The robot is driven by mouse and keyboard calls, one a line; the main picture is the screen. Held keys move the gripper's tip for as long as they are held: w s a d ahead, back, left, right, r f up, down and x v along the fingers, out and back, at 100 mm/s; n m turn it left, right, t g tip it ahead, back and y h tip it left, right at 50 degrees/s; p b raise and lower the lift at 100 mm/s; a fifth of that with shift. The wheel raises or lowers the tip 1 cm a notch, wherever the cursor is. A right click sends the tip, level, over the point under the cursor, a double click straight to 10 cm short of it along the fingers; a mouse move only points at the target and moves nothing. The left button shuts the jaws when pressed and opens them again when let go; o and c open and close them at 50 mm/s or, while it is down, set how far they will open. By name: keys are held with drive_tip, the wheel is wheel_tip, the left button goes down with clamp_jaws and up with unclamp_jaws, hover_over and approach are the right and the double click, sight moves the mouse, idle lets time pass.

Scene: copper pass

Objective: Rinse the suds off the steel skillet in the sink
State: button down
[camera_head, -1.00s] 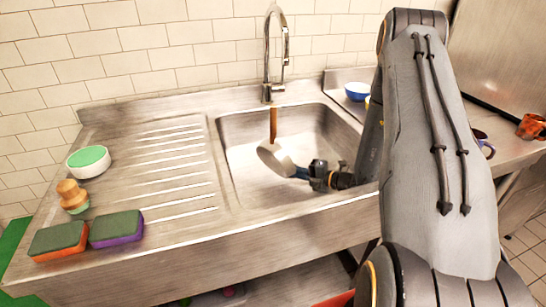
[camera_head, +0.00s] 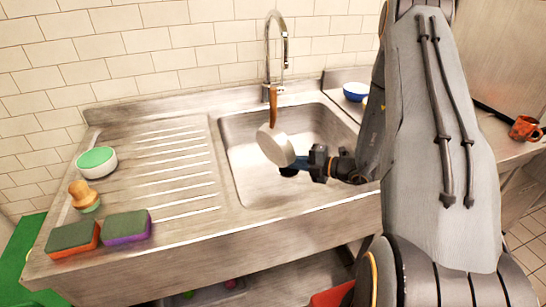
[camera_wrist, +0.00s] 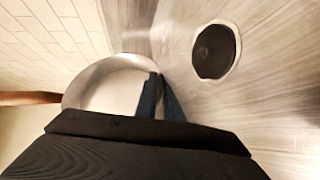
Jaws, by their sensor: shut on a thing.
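The steel skillet (camera_head: 276,147) is tilted in the air over the sink (camera_head: 232,172), its pale round face turned toward the left and its brown handle (camera_head: 272,112) pointing up near the faucet (camera_head: 268,58). My gripper (camera_head: 292,166) is shut on the skillet's rim at its lower right. In the wrist view the skillet (camera_wrist: 105,85) sits between the blue fingertips (camera_wrist: 155,97) and the brown handle at left. No suds can be made out on the part that shows. I cannot tell whether water runs from the faucet.
The dark drain (camera_wrist: 214,52) shows in the sink floor. On the ribbed drainboard at left are two sponges (camera_head: 73,238), a wooden-knobbed brush (camera_head: 84,196) and a green-topped round tub (camera_head: 96,161). A blue bowl (camera_head: 355,91) and an orange mug (camera_head: 524,128) stand at right.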

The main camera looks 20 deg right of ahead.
sight(275, 129)
wheel_tip(275, 129, up, 11)
drive_tip(key=p, duration=0.7)
drive_tip(key=shift+r, duration=0.15)
idle(0.7)
idle(2.0)
drive_tip(key=shift+r+p, duration=1.45)
drive_tip(key=shift+r, duration=0.55)
